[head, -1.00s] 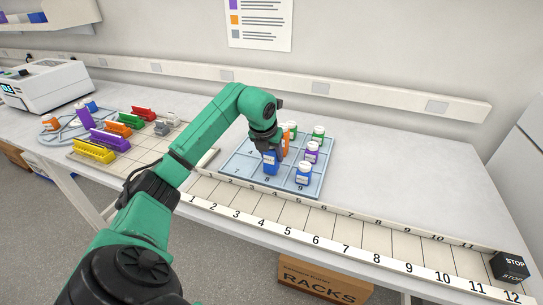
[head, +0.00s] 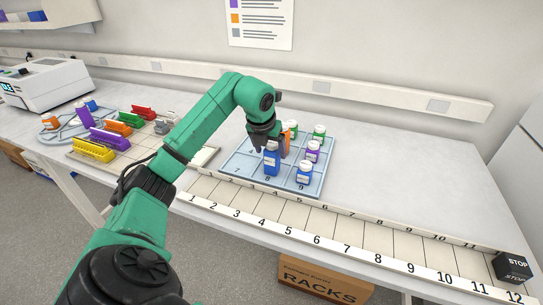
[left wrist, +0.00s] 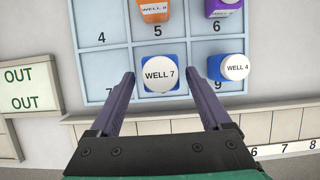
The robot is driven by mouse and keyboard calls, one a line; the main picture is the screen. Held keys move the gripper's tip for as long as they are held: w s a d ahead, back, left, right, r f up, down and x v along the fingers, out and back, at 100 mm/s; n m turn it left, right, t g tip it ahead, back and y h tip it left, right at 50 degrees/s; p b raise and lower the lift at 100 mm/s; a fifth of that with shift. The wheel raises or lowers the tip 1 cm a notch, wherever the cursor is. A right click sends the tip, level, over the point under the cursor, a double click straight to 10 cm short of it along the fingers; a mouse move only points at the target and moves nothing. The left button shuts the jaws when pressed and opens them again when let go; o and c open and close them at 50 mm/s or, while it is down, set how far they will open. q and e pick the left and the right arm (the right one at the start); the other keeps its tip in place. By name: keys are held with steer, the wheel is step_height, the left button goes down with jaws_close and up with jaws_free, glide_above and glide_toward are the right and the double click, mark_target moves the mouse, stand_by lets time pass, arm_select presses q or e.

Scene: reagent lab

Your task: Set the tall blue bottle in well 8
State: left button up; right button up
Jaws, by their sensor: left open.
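The tall blue bottle (head: 271,163) stands upright in well 8 of the pale blue tray (head: 236,165), in the front middle. In the left wrist view its white cap (left wrist: 159,74) reads "WELL 7" and sits below the number 5. My left gripper (head: 266,140) is open above and behind the bottle. In the left wrist view its two fingers (left wrist: 167,95) are spread wide, one to each side of the cap, with gaps between.
A short blue bottle (head: 303,174) stands in well 9, close on the right. Purple (head: 312,151), orange (head: 292,130) and green (head: 319,132) bottles stand farther back. A numbered strip (head: 345,240) runs in front of the tray. Coloured racks (head: 108,138) lie left.

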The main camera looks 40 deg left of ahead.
arm_select(q)
steer(key=v, duration=0.9)
